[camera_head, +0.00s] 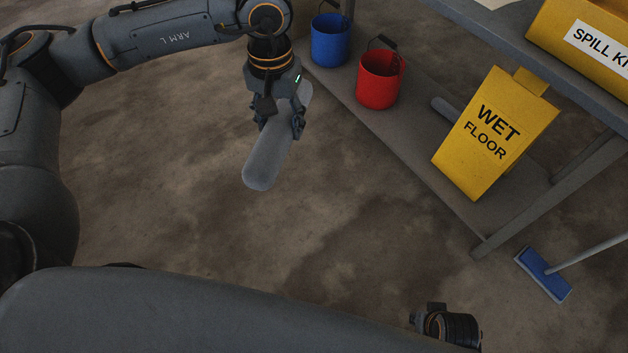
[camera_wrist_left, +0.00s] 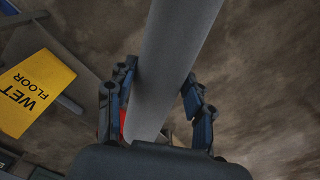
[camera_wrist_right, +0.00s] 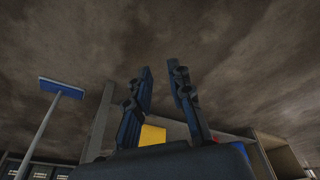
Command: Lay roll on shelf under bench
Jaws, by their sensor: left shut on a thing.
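A grey roll (camera_head: 267,163) is shut in my left gripper (camera_head: 281,122) and hangs tilted above the floor, left of the bench. In the left wrist view the roll (camera_wrist_left: 172,45) passes between both fingers. The low grey shelf (camera_head: 375,128) runs under the bench (camera_head: 480,40). Another grey, rounded-end piece (camera_head: 444,107) lies on the shelf, partly hidden behind a yellow sign. My right gripper shows in the right wrist view (camera_wrist_right: 160,70) with its fingers apart and nothing between them.
A blue bucket (camera_head: 331,45) and a red bucket (camera_head: 378,85) stand on the shelf. The yellow wet floor sign (camera_head: 492,140) covers part of its near end. A blue mop (camera_head: 543,275) is by the bench leg. A yellow spill kit (camera_head: 585,35) sits on top. Open floor lies left.

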